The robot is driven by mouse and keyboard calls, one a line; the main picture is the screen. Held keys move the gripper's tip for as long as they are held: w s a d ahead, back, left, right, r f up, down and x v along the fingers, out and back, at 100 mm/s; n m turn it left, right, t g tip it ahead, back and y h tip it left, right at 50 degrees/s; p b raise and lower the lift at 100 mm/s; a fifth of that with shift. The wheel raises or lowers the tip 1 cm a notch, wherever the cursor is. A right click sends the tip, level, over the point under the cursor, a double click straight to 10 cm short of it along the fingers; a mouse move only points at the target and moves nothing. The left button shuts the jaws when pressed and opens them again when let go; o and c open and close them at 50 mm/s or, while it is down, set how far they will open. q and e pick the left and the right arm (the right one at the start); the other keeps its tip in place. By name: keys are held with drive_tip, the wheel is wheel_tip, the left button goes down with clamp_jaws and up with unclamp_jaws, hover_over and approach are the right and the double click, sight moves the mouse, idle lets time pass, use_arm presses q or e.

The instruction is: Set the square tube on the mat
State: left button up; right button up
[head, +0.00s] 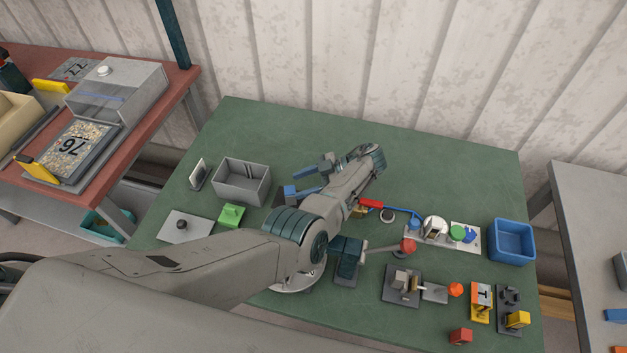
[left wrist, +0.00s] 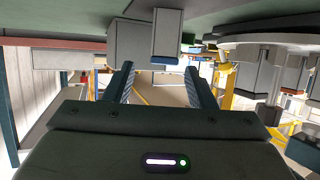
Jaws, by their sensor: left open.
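A blue upright piece (head: 290,191), likely the square tube, stands on the green table beside a small dark patch (head: 279,200) that may be the mat. The wrist partly hides this area, and I cannot tell whether the piece is hollow or stands on the patch. In the left wrist view, where the table shows at the top, a narrow grey block with a bluish end (left wrist: 167,35) is just beyond the fingertips. My left gripper (head: 304,182) is open, with nothing between its fingers (left wrist: 158,70). My right gripper is out of view.
A grey open bin (head: 226,193) stands left of the gripper, with a green block (head: 231,215) and a grey plate (head: 186,227) nearby. Fixtures and a blue bin (head: 512,241) crowd the right side. The back of the table is clear.

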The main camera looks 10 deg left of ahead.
use_arm(q)
drive_tip(key=v, duration=0.3)
drive_tip(key=shift+w+f, duration=0.1)
drive_tip(key=shift+v, duration=0.85)
